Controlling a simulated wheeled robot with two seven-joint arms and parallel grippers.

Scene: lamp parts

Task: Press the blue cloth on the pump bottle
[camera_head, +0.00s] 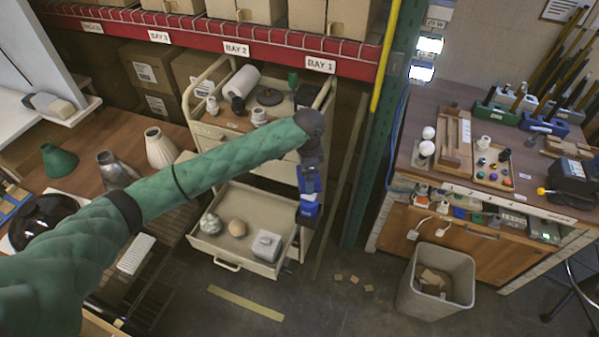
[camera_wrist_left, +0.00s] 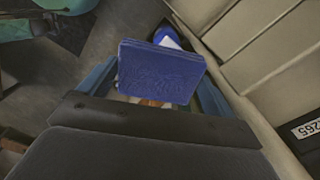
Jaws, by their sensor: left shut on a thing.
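My left gripper (camera_head: 309,190) hangs in front of the right side of the drawer cart, pointing down. It is shut on the blue cloth (camera_head: 309,211), a small folded pad at its tips. In the left wrist view the cloth (camera_wrist_left: 160,72) sits between the two fingers and shows its flat, creased face. A bright blue and white piece (camera_wrist_left: 172,38) peeks out beyond it, and a bit of orange shows below; I cannot tell what they belong to. I cannot make out the pump bottle for certain. My right gripper is not in view.
The cart's open drawer (camera_head: 247,207) holds several small objects. The cart's top carries more parts. A waste bin (camera_head: 436,282) stands right, before a workbench (camera_head: 465,95). A green post (camera_head: 372,150) rises between. Floor in front of the cart is mostly clear.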

